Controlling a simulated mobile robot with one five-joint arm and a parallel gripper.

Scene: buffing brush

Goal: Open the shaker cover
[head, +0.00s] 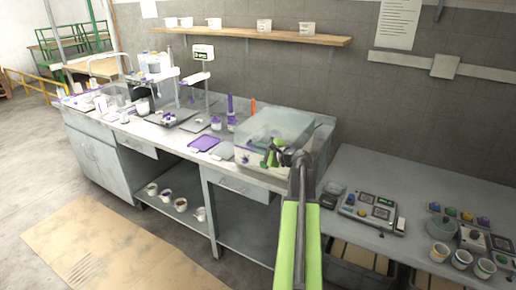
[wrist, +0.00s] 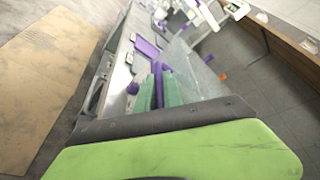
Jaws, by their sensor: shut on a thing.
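The shaker cover (head: 268,128) is a clear, box-shaped lid on the right end of the long bench. My gripper (head: 270,158) is at the front of the cover, with my green arm coming up from below. The gripper is shut on the shaker cover, at its front side. In the wrist view, the teal fingers of my gripper (wrist: 159,93) show close together.
A lower table (head: 350,190) at the right holds a control device (head: 370,211) and several cups. A wooden shelf (head: 290,38) runs above. The floor in front has a cardboard sheet (head: 100,245).

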